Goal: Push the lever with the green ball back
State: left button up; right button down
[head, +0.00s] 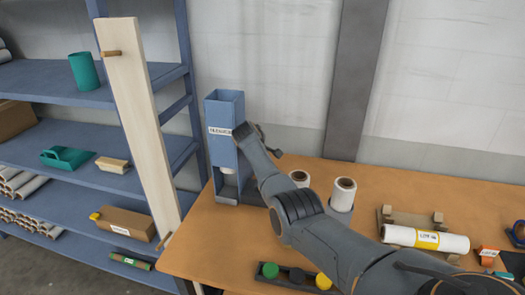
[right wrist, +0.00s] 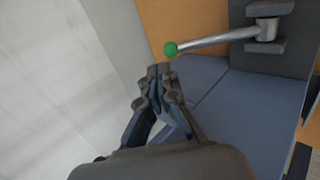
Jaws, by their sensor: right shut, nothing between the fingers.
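In the right wrist view, a metal lever (right wrist: 215,39) ends in a green ball (right wrist: 170,49) and is mounted on a dark bracket at the upper right. My right gripper (right wrist: 164,72) is shut and empty, with its fingertips just below the green ball in the picture. I cannot tell whether they touch it. In the head view my right gripper (head: 262,140) is by the blue upright box (head: 224,145) with a label, and this lever cannot be made out there. My left gripper is not in view.
The orange table (head: 215,240) holds white rolls (head: 343,193), a wrapped roll (head: 425,238) on a stand, and a dark strip with green (head: 270,270) and yellow balls at the front. A pale board (head: 140,120) leans on blue shelves at left. The wall is close behind.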

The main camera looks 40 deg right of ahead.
jog(key=shift+w+d+r+p, duration=0.1)
jog(key=shift+d+r+p, duration=0.05)
jog(key=shift+r+p, duration=0.35)
jog(key=v, duration=1.2)
dwell(0.6)
